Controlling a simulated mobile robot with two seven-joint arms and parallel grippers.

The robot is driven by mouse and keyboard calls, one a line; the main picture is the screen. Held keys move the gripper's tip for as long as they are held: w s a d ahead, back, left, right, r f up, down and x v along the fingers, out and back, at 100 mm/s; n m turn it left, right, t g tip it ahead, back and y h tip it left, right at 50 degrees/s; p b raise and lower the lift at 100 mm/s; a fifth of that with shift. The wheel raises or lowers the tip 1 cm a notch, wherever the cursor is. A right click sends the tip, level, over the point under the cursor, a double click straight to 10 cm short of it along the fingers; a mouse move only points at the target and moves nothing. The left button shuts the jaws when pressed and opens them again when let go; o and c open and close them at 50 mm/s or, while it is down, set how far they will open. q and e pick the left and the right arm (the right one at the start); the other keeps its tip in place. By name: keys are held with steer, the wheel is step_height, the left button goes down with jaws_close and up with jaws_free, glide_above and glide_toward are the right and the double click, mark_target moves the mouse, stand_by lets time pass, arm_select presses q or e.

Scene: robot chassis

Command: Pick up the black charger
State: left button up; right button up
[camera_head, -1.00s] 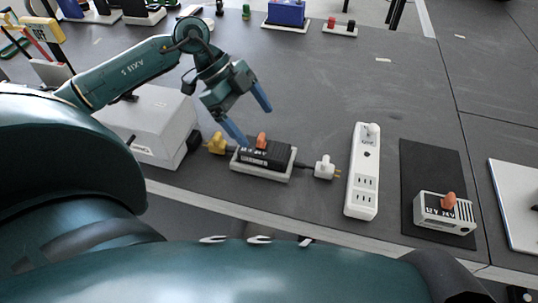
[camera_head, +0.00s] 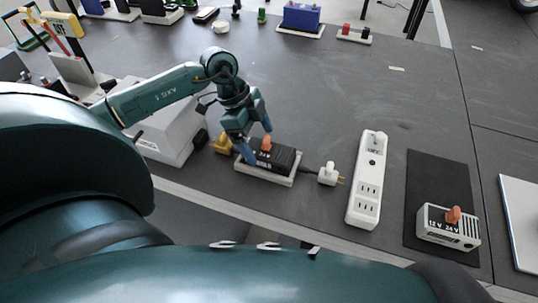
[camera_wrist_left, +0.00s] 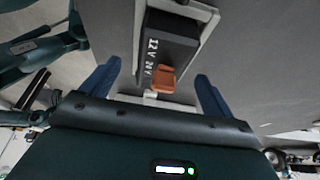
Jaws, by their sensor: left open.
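The black charger (camera_head: 280,158) lies on a pale tray (camera_head: 262,175) on the dark table, with an orange knob (camera_head: 266,144) on top and a white plug (camera_head: 328,173) on a cable to its right. My left gripper (camera_head: 258,145) is open just above the charger's left part. In the left wrist view the charger (camera_wrist_left: 168,50) and its orange knob (camera_wrist_left: 162,78) lie between the two blue fingers (camera_wrist_left: 155,88), with nothing gripped. My right gripper is not in view.
A yellow plug (camera_head: 221,144) and a light grey box (camera_head: 165,130) stand left of the charger. A white power strip (camera_head: 367,185) lies to the right, then a white 12V/24V unit (camera_head: 448,228) on a black mat (camera_head: 440,180).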

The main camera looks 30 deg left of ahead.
mark_target(269, 157)
arm_select(q)
steer(key=x, duration=0.4)
steer(key=shift+w+d+r, duration=0.1)
steer(key=shift+w+d, duration=0.15)
steer(key=shift+d, duration=0.05)
steer(key=shift+c, duration=0.4)
steer(key=c, duration=1.3)
